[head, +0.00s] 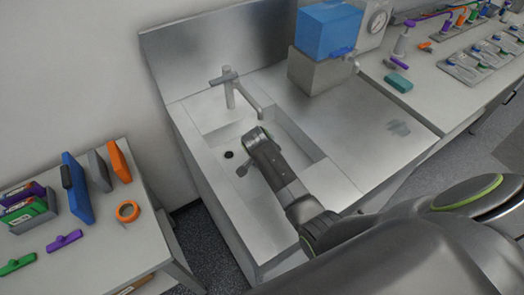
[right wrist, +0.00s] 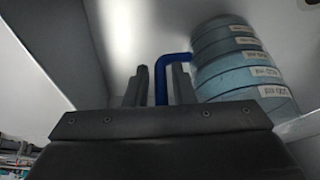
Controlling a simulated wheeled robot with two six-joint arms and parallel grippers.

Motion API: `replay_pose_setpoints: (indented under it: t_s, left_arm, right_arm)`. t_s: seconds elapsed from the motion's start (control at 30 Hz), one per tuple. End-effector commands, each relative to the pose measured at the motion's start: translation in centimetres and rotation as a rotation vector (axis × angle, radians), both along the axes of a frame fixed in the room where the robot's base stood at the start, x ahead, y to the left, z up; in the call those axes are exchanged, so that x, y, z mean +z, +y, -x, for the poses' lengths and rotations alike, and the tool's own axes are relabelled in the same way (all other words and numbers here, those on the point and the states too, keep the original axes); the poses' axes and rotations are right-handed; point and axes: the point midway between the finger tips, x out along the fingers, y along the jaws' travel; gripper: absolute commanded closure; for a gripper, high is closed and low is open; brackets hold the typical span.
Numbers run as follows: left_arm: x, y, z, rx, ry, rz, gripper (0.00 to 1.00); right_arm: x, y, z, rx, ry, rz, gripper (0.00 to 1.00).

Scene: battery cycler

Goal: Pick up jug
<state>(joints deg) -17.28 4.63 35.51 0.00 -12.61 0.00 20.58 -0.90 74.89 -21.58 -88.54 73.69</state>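In the right wrist view, the jug (right wrist: 240,62) is a round, ribbed, translucent blue body with several white labels, at the right. Its solid blue handle (right wrist: 161,85) bends out from the jug's side and runs down between the two grey fingers of my right gripper (right wrist: 160,88). Narrow gaps show on both sides of the handle, so the gripper looks open around it, not clamped. In the head view, my right arm reaches over the sink (head: 205,130). I cannot make out the jug there; its fingers are mostly hidden by the arm. My left gripper is out of view.
A faucet (head: 229,90) stands behind the sink. A blue box (head: 328,30) sits on a grey block (head: 318,72) on the steel counter. The counter right of the sink is mostly clear.

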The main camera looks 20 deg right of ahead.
Motion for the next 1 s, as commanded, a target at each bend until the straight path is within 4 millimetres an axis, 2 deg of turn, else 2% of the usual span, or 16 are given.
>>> replay_pose_setpoints:
  t_s: [0.17, 0.37, 1.0]
  left_arm:
    - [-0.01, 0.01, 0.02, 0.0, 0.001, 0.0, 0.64]
    - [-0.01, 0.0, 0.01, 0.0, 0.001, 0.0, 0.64]
    - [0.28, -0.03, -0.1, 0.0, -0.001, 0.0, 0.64]
  right_arm:
    - [0.0, 0.0, -0.03, 0.0, -0.001, 0.0, 0.77]
    - [0.02, 0.0, -0.03, 0.0, -0.001, 0.0, 1.0]
    - [0.37, -0.09, -0.15, 0.001, -0.003, 0.001, 1.0]
